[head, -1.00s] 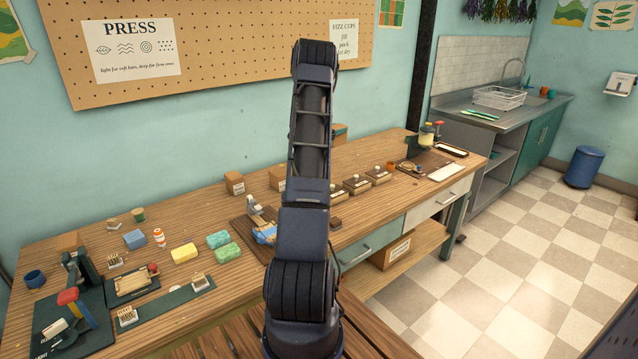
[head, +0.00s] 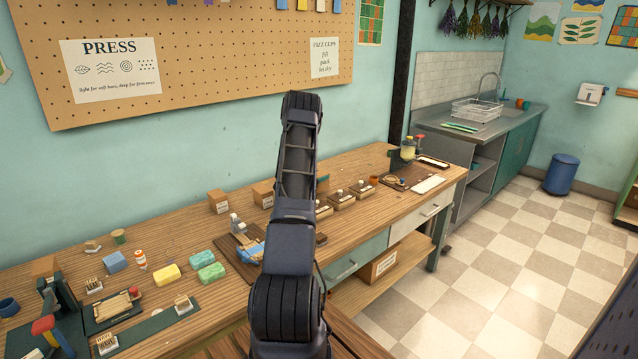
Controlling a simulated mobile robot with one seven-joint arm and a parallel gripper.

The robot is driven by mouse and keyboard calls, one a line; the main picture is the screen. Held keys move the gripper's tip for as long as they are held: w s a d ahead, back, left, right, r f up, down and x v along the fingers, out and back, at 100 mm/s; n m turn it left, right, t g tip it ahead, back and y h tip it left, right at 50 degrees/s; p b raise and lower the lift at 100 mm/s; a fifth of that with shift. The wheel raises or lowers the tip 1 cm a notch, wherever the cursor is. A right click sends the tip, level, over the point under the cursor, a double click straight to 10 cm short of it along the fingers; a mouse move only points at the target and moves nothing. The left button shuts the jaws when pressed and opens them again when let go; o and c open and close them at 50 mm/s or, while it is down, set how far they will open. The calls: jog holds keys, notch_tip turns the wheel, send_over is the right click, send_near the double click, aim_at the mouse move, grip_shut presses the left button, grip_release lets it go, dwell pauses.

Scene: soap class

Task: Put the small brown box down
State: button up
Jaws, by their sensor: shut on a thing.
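My gripper is not in view; my own arm rises through the middle of the head view and hides whatever is behind it. A small piece of a brown and teal thing (head: 322,184) peeks out at the right of the arm, near the back edge of the bench. I cannot tell whether it is in my gripper. A small brown box with a white label (head: 218,201) stands on the wooden bench (head: 200,225). Another brown box (head: 262,194) stands beside the arm, partly hidden by it.
Several small wooden trays (head: 342,200) sit right of the arm. Bare wood shows along the back left.

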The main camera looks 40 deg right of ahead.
jog(key=shift+f, duration=1.5)
jog(key=shift+f, duration=0.1)
jog(key=o, duration=1)
jog(key=shift+o, duration=0.2)
jog(key=a, duration=1.2)
